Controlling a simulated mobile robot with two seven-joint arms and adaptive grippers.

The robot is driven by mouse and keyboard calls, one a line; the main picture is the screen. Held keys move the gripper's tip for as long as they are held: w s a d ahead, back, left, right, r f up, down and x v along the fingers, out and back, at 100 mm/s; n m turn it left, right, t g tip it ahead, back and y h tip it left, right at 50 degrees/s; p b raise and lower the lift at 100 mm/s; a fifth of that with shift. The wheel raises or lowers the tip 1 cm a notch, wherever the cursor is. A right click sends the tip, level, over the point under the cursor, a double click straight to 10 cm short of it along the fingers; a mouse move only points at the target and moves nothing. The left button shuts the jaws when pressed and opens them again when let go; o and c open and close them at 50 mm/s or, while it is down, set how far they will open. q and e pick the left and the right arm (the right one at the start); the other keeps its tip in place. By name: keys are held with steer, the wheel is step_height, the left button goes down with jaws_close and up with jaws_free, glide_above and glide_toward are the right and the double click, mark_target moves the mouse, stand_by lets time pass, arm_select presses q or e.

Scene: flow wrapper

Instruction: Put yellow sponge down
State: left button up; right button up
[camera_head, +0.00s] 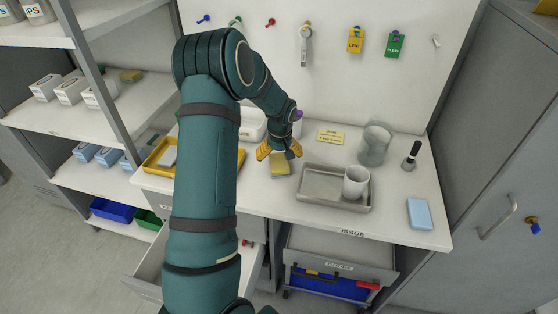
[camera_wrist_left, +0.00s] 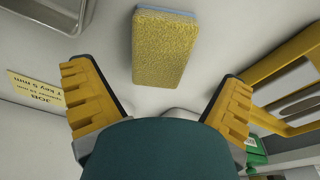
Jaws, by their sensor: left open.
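The yellow sponge (camera_head: 280,166) rests on the white countertop (camera_head: 281,196), left of the grey metal tray. In the left wrist view the sponge (camera_wrist_left: 160,48) lies ahead of the fingers, with a thin blue-grey layer at one end. My left gripper (camera_head: 278,151) is just behind the sponge, its yellow fingers pointing down. The left wrist view shows the fingers (camera_wrist_left: 160,105) spread wide with nothing between them, apart from the sponge. My right gripper is not in view.
A metal tray (camera_head: 310,196) with a white cup (camera_head: 356,182) stands right of the sponge. A yellow tray (camera_head: 152,163) is to the left. A glass jar (camera_head: 374,146), a dark-handled stamp (camera_head: 411,155) and a blue pad (camera_head: 420,214) are further right. A drawer (camera_head: 150,262) below hangs open.

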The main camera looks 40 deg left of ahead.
arm_select(q)
steer(key=shift+o, duration=0.2)
step_height(320, 180, up, 8)
steer(key=p, duration=0.1)
steer(key=shift+s+d, duration=0.35)
steer(key=shift+d, duration=0.1)
steer(key=g+h+p, duration=0.1)
steer(key=p, duration=0.3)
glide_above(279, 160)
step_height(279, 160, down, 6)
steer(key=shift+d, duration=0.1)
steer(key=shift+a+f+b, duration=0.2)
steer(key=shift+f+b, duration=0.3)
steer(key=shift+f, duration=2.6)
steer(key=c, duration=0.9)
steer(key=shift+c, duration=0.5)
steer(key=shift+r, duration=0.1)
step_height(279, 160, up, 10)
steer(key=shift+d+f+p, duration=0.1)
steer(key=shift+p, duration=0.35)
